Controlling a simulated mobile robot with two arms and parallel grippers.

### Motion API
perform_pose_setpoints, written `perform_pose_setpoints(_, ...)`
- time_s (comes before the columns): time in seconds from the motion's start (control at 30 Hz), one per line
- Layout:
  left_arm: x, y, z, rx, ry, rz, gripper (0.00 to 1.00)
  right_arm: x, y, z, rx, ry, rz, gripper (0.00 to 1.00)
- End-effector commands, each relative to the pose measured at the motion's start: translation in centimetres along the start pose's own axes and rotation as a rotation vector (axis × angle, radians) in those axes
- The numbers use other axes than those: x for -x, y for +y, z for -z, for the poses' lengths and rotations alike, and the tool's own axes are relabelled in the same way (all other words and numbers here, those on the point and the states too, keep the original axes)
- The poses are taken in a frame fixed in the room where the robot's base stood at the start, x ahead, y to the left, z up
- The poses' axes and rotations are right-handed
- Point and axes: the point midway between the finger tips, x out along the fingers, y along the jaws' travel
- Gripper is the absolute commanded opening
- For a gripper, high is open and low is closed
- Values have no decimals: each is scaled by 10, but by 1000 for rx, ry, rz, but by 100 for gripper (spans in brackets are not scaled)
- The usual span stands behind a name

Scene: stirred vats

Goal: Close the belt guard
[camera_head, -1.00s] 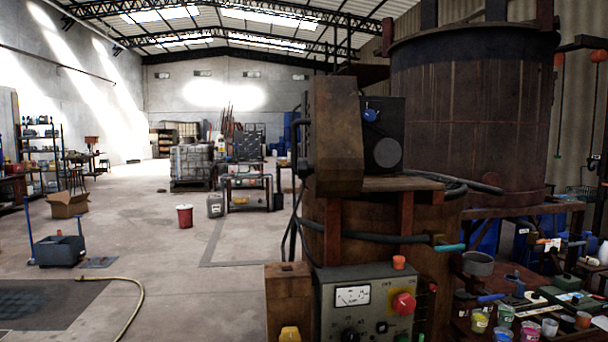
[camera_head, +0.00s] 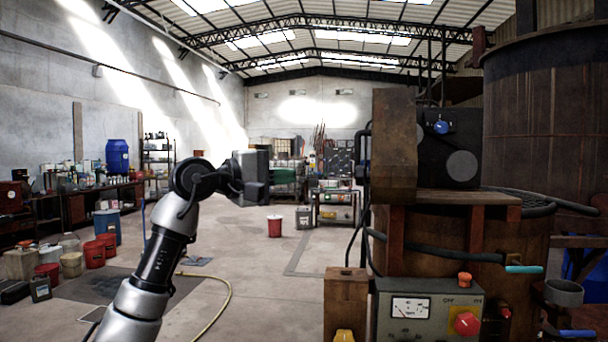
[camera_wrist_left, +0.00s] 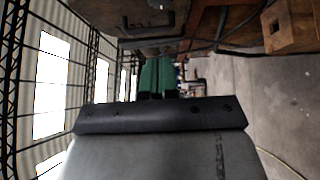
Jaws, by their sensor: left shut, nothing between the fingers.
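A rusty brown upright housing that looks like the belt guard (camera_head: 394,145) stands on top of the wooden vat at right of centre in the head view. A black plate (camera_head: 462,140) with a blue knob and a grey disc shows at its right. I cannot tell from here how far the guard stands open. My left gripper (camera_head: 290,177) has green fingers, points right and is shut and empty, left of the guard and apart from it. The fingers also show in the left wrist view (camera_wrist_left: 157,76). My right gripper is out of view.
Below the guard are the wooden vat (camera_head: 455,240), a control box (camera_head: 430,306) with a dial and red button, and a wooden box (camera_head: 346,300). A large vat (camera_head: 545,120) stands at the right. Open floor (camera_head: 270,290) lies left, with a yellow hose (camera_head: 228,300).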

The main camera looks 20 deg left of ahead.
Motion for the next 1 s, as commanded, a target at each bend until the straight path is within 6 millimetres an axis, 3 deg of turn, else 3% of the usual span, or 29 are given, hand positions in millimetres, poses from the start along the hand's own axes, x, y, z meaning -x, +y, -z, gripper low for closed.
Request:
perform_pose_setpoints(0.4, -87, 4, -6, 7, -8, 0, 0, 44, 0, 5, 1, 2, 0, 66)
perform_pose_setpoints(0.63, -106, 2, -26, 6, -6, -1, 0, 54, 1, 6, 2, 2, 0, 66)
perform_pose_setpoints(1.0, -109, 0, -29, 6, -3, -1, 0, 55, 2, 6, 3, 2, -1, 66)
